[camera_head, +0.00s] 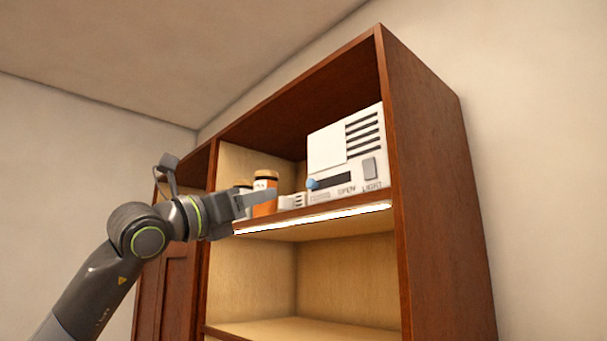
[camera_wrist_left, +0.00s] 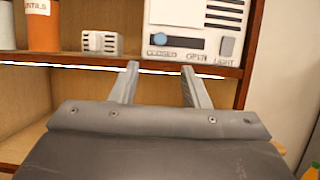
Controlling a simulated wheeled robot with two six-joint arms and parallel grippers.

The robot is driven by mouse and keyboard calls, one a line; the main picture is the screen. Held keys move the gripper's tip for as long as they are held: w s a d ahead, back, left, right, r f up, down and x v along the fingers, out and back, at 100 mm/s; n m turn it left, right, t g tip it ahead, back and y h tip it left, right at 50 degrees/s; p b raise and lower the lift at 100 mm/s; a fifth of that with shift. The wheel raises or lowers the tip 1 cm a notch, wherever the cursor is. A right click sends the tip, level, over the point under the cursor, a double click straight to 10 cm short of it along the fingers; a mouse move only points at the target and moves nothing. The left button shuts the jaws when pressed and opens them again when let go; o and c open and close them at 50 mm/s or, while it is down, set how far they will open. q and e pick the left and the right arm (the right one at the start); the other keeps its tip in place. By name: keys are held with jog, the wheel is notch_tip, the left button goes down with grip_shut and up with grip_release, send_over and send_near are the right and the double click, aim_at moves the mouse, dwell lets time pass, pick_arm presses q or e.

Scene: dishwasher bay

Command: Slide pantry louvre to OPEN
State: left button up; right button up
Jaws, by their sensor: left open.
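The white pantry louvre unit (camera_head: 326,150) stands on the upper shelf, with dark slats, a dark slider slot and printed words. Its blue slider knob (camera_head: 312,184) sits at the left end of the slot. In the left wrist view the knob (camera_wrist_left: 157,41) is above the word CLOSED, and OPEN is printed to its right. My left gripper (camera_head: 262,196) is open and empty, in front of the shelf and left of the knob in the head view. In the left wrist view its two fingertips (camera_wrist_left: 160,68) point toward the unit, below the knob and apart from it.
A light switch (camera_wrist_left: 227,47) is at the unit's right. A small white vented box (camera_wrist_left: 102,42) and an orange jar (camera_head: 265,192) stand left of the unit. A lit strip (camera_head: 315,217) runs along the shelf edge. The shelf below is empty.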

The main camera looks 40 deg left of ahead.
aim_at(309, 184)
pick_arm(q)
jog(key=p+x, duration=0.8)
jog(key=x, duration=0.2)
jog(key=shift+w+r, duration=0.2)
jog(key=shift+w, duration=0.15)
jog(key=shift+p+x, duration=0.45)
jog(key=shift+x, duration=0.4)
jog(key=shift+w+f, duration=0.1)
jog(key=shift+f, duration=0.05)
grip_shut()
